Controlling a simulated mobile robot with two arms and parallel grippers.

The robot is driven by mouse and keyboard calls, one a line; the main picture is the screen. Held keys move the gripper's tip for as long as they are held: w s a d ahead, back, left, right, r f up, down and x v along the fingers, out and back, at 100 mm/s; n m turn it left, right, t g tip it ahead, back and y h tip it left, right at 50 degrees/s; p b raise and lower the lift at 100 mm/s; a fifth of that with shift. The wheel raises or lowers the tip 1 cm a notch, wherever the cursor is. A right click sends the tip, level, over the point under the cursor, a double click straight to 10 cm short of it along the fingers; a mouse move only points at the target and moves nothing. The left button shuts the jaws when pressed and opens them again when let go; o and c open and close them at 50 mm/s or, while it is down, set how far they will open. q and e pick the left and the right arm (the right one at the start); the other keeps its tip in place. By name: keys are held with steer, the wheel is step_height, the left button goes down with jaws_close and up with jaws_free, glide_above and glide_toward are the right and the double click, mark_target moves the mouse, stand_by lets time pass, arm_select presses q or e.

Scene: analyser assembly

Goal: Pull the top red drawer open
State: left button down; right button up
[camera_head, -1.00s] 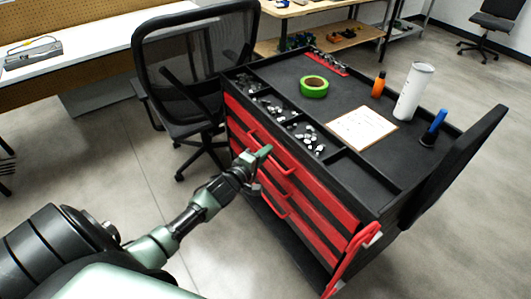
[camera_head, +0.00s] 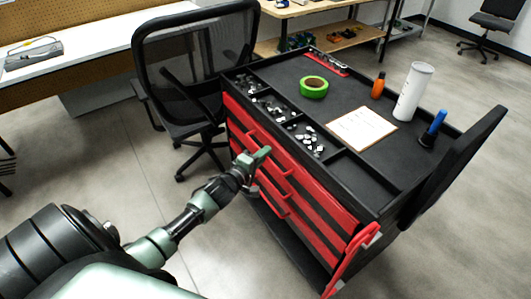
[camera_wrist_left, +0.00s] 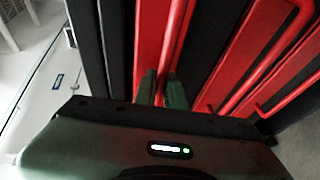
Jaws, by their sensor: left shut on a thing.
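The top red drawer (camera_head: 318,192) is the uppermost front of a black and red tool cart. Its red bar handle (camera_head: 249,136) runs along the front. My left gripper (camera_head: 262,154) is at this handle. In the left wrist view, the two dark green fingers (camera_wrist_left: 162,90) are shut on the red handle bar (camera_wrist_left: 174,38), one on each side. The drawer looks closed or nearly so; I see no clear gap in the head view. My right gripper is not in view.
Lower red drawers with handles (camera_head: 277,204) sit below. The cart top (camera_head: 293,72) holds green tape (camera_head: 313,87), a clipboard (camera_head: 361,128), a white tumbler (camera_head: 413,92) and small parts. Floor in front is clear.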

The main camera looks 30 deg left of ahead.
arm_select(q)
steer(key=s+a+p, duration=0.3)
steer(key=s+a, duration=0.1)
steer(key=s, duration=0.5)
steer(key=s+a+p, duration=0.3)
steer(key=s+a, duration=0.1)
steer(key=s, duration=0.6)
steer(key=s+a+p, duration=0.3)
steer(key=s+a, duration=0.1)
steer(key=s, duration=0.6)
steer(key=c, duration=1.8)
jaws_free()
steer(key=shift+o, duration=0.2)
steer(key=shift+s, duration=0.15)
steer(key=s+r, duration=0.1)
steer(key=s, duration=0.6)
steer(key=shift+s+r, duration=0.2)
